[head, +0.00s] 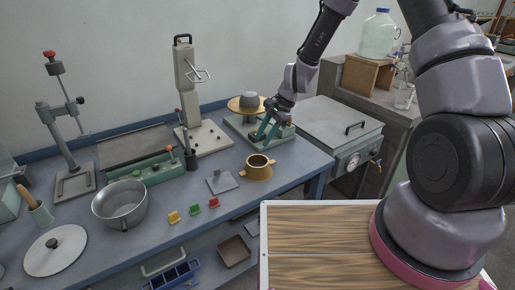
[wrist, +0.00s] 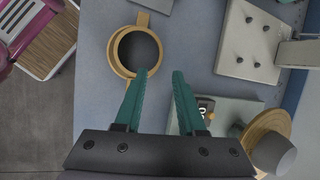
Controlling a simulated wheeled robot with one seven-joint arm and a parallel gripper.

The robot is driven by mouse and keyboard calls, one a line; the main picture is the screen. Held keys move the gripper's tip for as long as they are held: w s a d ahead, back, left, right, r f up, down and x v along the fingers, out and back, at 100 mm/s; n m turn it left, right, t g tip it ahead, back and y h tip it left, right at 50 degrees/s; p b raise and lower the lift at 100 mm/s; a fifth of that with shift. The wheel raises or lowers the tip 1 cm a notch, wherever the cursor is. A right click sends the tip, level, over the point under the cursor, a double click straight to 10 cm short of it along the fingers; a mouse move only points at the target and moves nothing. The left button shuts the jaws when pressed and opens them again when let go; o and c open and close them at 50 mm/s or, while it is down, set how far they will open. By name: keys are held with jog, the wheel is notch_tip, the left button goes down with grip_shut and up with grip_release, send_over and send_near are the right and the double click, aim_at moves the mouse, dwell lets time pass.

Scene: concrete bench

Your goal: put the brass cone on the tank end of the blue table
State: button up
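The brass cone (head: 258,173) seems to be the brass, open-topped piece with side lugs standing on the blue table (head: 228,187) near its right front edge. In the wrist view the brass cone (wrist: 112,53) shows from above, upper left of the fingertips, its opening dark. My gripper (head: 263,136) has teal fingers, apart and empty; it is above and behind the cone, in front of the device with the round brass plate. In the wrist view my gripper (wrist: 162,72) points toward the table with nothing between its fingers. The grey lidded tank (head: 335,128) stands off the table's right end.
A green-based device with a brass plate (head: 238,104) and grey block stands behind my gripper. A small grey plate with a post (head: 222,182) is left of the cone. Several coloured small pieces (head: 195,209) and a metal bowl (head: 119,203) lie further left. A tall stand (head: 188,85) is at the back.

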jog(key=s+d+r+n+t, duration=0.1)
jog(key=d+r, duration=0.3)
jog(key=r, duration=0.4)
jog(key=s+d+r+n+t+h, duration=0.1)
jog(key=d+r, duration=0.3)
jog(key=r, duration=0.4)
jog(key=s+d+r+n+t, duration=0.1)
jog(key=d+r, duration=0.3)
jog(key=r, duration=0.4)
jog(key=s+d+r+n+t+h, duration=0.1)
jog(key=s+d+r+t, duration=0.1)
jog(key=s+d+r, duration=0.3)
jog(key=s+d+r+n+t+h, duration=0.1)
jog(key=s+d+r+t, duration=0.1)
jog(key=s+d+r, duration=0.4)
jog(key=s+r, duration=0.4)
jog(key=s, duration=0.3)
jog(key=shift+s+d+t, duration=0.2)
jog(key=shift+s+t, duration=0.1)
jog(key=shift+s, duration=0.05)
